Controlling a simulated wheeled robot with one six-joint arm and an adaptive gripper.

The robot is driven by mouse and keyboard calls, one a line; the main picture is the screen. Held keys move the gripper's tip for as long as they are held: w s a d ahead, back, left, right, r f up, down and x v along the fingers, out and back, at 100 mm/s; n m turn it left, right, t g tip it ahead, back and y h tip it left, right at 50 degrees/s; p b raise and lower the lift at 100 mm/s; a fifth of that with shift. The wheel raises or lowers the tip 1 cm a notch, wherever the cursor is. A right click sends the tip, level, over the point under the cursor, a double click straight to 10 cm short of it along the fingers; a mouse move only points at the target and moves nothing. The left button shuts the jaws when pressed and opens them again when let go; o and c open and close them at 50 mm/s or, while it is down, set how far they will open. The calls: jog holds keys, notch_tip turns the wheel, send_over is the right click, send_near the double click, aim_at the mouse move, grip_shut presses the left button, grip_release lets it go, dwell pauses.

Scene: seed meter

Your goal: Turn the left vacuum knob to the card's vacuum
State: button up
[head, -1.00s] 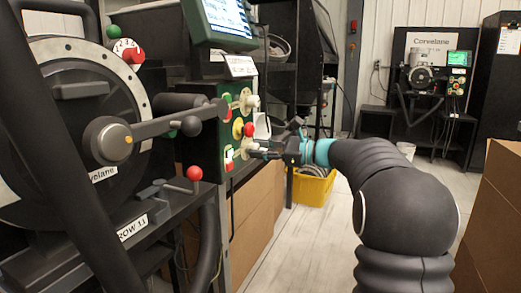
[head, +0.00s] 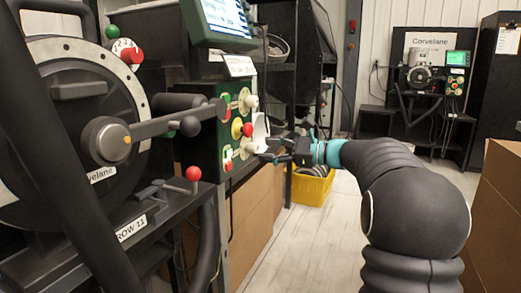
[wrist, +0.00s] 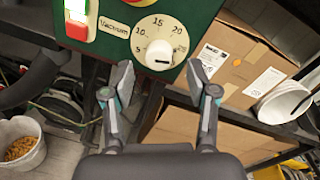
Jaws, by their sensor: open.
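A dark mark shows low on the knob. A "Vacuum" label (wrist: 113,27) is left of the dial. My gripper (wrist: 160,82) is open, its fingers below the knob and either side of it, apart from it and empty. In the head view my gripper (head: 268,150) is just right of the lower part of the green panel (head: 208,135). The card (head: 240,66) stands on the panel box; its writing is too small to read.
A lit green and red switch (wrist: 76,22) is left of the dial. A red-tipped lever (head: 193,174) and a large black wheel cover (head: 75,120) stand left. A yellow crate (head: 312,188) is on the floor below my gripper.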

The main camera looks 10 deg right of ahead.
jog(key=v, duration=0.9)
jog(key=shift+w, duration=0.1)
